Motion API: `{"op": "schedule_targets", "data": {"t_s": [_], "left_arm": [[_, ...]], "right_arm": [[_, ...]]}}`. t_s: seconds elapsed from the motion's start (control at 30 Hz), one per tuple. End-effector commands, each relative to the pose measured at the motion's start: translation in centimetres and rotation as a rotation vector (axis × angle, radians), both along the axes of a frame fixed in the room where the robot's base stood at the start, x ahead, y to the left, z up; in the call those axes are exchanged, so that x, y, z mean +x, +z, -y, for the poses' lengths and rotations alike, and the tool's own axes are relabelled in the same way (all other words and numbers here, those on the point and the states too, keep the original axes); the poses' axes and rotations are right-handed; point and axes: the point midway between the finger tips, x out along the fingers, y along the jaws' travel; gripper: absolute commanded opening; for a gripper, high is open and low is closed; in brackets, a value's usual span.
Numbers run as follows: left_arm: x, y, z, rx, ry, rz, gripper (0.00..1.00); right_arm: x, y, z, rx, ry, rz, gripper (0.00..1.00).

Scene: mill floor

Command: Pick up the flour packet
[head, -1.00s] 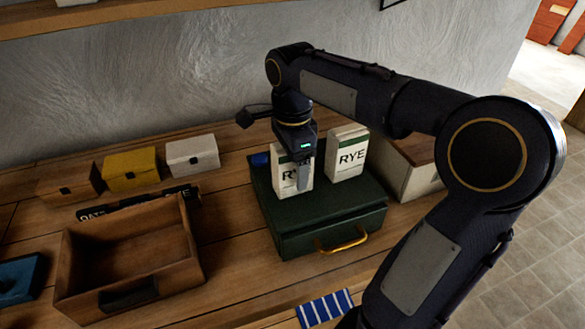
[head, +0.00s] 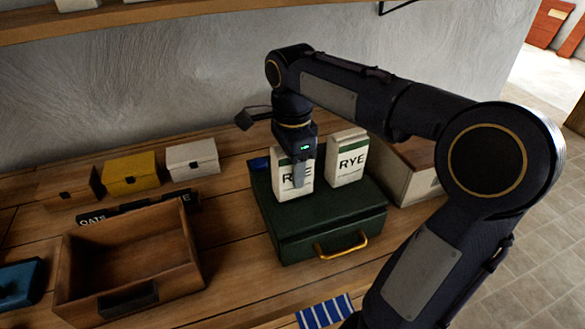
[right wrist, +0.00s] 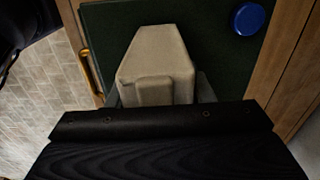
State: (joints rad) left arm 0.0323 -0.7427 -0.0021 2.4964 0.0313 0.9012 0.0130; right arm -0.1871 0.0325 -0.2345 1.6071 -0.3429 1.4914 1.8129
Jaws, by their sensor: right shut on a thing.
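Two white packets marked RYE with a green band are on the green box (head: 325,222). My right gripper (head: 300,178) points down and is shut on the left packet (head: 280,185), with a finger across its label. The held packet is upright at the lid; I cannot tell whether it touches the lid. In the right wrist view the held packet's pale top (right wrist: 156,62) shows between the fingers. The other packet (head: 347,160) stands just to its right, apart from the gripper. My left gripper is not in view.
A blue round lid (right wrist: 250,18) lies by the held packet. An open wooden tray (head: 185,268) stands left, with brown, yellow (head: 130,172) and white (head: 192,158) small boxes behind it. A striped cloth (head: 325,312) lies in front.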

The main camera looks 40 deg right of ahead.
Motion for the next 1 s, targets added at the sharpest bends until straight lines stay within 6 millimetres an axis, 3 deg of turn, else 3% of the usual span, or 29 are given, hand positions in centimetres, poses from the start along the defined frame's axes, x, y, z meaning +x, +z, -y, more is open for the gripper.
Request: {"op": "schedule_targets", "data": {"t_s": [0.2, 0.5, 0.8, 1.0], "left_arm": [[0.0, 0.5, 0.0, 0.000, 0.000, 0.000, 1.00], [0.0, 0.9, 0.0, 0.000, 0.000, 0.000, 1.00], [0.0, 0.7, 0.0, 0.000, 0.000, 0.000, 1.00], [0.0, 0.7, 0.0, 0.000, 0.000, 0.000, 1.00]], "right_arm": [[-0.2, 3.2, 0.0, 0.000, 0.000, 0.007, 0.12], [-5.8, 9.1, -0.5, 0.002, -0.001, 0.010, 0.12], [-11.8, 11.5, -1.1, 0.000, -0.002, 0.004, 0.12], [-13.5, 12.3, -1.3, 0.000, 0.000, 0.003, 0.12]]}}
